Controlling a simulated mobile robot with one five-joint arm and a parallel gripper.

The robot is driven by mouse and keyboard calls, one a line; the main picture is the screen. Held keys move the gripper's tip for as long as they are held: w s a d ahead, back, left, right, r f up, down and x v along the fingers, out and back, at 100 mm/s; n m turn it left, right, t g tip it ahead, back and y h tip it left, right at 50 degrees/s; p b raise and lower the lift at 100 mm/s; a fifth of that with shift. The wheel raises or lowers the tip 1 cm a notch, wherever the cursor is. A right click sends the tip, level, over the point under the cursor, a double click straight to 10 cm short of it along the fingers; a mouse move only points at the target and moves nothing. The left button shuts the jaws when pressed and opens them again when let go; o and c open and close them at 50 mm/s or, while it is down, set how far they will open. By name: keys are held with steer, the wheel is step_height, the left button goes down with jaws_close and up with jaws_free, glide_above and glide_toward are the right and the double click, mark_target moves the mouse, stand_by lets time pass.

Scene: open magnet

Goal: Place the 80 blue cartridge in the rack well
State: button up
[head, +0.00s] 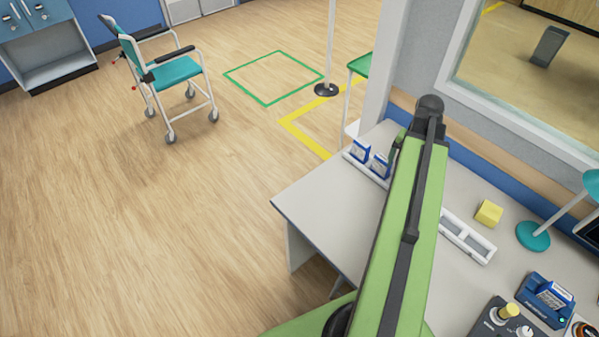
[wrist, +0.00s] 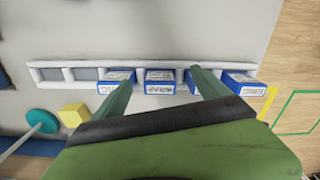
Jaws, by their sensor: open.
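A pale rack (wrist: 45,65) holds several blue cartridges in a row in the wrist view. One cartridge (wrist: 160,82) has a label that looks like "WRAP". Another (wrist: 243,86) stands at the right end, and one (wrist: 116,82) is on the left. A further one is mostly hidden behind my right finger. I cannot make out an "80" on any label. Two rack wells (wrist: 83,74) at the left are empty. My gripper (wrist: 162,78) is open, its fingers either side of the "WRAP" cartridge. In the head view my arm hides the rack's middle; its near end (head: 470,240) shows empty wells.
A blue dock (head: 540,308) holding a blue cartridge (head: 556,291) and a control box (head: 500,322) with knobs stand at the desk's near right. A yellow block (head: 489,213) and a teal lamp base (head: 533,236) lie behind the rack. The desk's left front (head: 310,200) is clear.

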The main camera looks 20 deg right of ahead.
steer(key=w+a+n, duration=0.2)
steer(key=w+a, duration=0.3)
steer(key=a, duration=0.3)
steer(key=w+a+n, duration=0.3)
steer(key=w+a, duration=0.2)
steer(key=a, duration=0.3)
steer(key=w+a+n, duration=0.3)
steer(key=a+n, duration=0.3)
steer(key=a, duration=1.9)
steer(key=shift+w+a+n, duration=0.2)
steer(key=shift+a+n, duration=0.1)
steer(key=shift+a, duration=0.1)
steer(key=shift+c, duration=0.3)
